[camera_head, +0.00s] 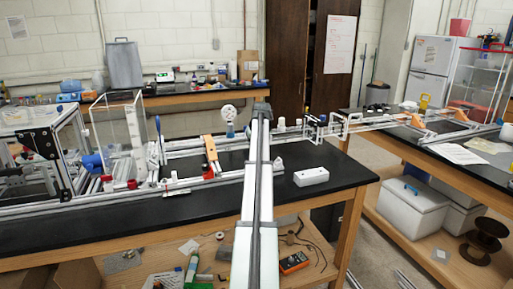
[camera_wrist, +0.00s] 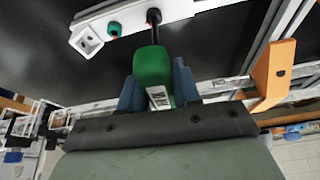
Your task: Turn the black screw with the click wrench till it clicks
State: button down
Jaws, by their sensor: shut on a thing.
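In the wrist view my gripper (camera_wrist: 157,88) has its blue fingers closed on the green handle of the click wrench (camera_wrist: 153,66). The wrench's black shaft points away from the gripper. Its dark tip reaches a white block (camera_wrist: 180,10) near the top edge; I cannot tell whether it touches the block or only overlaps it in the picture. I cannot pick out the black screw for certain in either view. In the head view my arm fills the middle, and the gripper and wrench are not clearly visible.
An orange bracket (camera_wrist: 273,75) stands beside aluminium rails to the right in the wrist view. In the head view a white block (camera_head: 311,176) lies on the black bench top (camera_head: 345,185), right of my arm, with clear surface around it. The extrusion frame (camera_head: 45,185) stands left.

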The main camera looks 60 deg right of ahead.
jog(key=shift+f, duration=0.1)
jog(key=shift+m, duration=0.7)
jog(key=shift+n, duration=1)
jog(key=shift+r, duration=1.55)
jog(key=shift+r, duration=0.1)
jog(key=shift+r, duration=1.45)
